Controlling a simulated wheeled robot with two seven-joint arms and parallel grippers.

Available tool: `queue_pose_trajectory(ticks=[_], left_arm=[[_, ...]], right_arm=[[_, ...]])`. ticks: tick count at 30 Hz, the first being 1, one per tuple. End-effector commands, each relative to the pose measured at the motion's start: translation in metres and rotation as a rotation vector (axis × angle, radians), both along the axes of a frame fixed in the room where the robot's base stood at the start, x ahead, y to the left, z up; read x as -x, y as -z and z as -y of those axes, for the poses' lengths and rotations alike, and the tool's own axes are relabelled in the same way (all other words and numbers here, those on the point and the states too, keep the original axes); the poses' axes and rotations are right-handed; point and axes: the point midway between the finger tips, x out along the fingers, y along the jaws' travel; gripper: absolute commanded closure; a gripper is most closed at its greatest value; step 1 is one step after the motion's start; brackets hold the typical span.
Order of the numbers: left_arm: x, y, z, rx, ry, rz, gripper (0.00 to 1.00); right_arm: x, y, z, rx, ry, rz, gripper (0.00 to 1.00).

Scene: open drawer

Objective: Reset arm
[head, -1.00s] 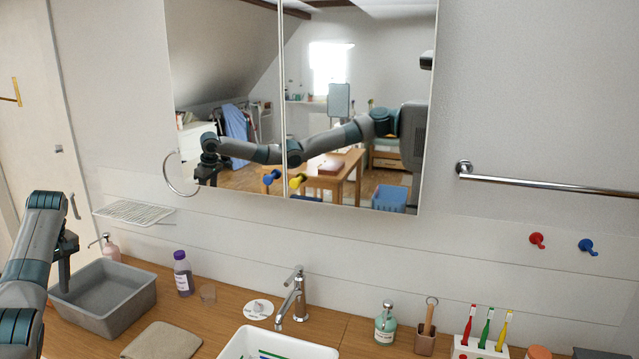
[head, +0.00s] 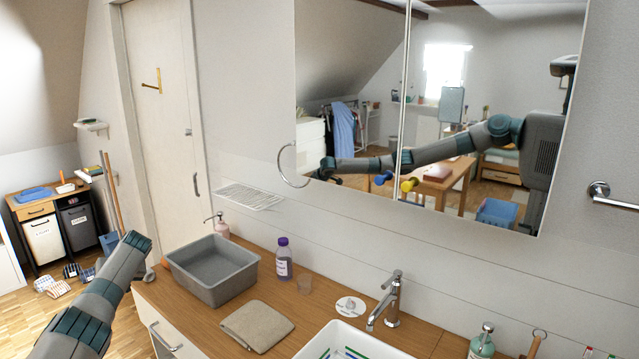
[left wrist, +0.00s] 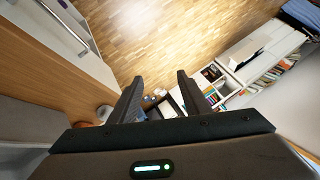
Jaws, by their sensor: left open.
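My left arm (head: 100,295) comes in from the lower left in the head view, left of the counter's end. Its gripper is not clearly seen there. In the left wrist view my left gripper (left wrist: 158,90) has two dark fingers spread apart with nothing between them. It is beside the wooden counter edge (left wrist: 50,75), with the floor beyond. My right gripper is in neither view.
A grey basin (head: 188,262), purple-capped bottle (head: 284,262), folded cloth (head: 236,328) and faucet (head: 392,300) are on the counter. A drawer handle (head: 165,337) is on the white front below. Open wooden floor (head: 30,325) lies at left.

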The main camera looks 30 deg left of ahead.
Motion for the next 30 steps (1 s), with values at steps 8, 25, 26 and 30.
queue_pose_trajectory(ticks=[8, 25, 26, 30], left_arm=[[0.059, 0.098, -0.028, -0.109, 0.327, -0.249, 0.57], [0.222, 0.247, -0.03, -0.137, 1.035, -0.698, 0.57], [0.229, 0.251, -0.029, -0.135, 1.063, -0.713, 0.57], [0.262, 0.268, -0.022, -0.117, 1.177, -0.769, 0.57]], right_arm=[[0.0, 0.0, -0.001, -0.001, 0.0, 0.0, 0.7], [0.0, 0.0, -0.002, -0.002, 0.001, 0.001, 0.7], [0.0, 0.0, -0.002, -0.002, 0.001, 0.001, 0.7], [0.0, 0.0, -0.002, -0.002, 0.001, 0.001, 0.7]])
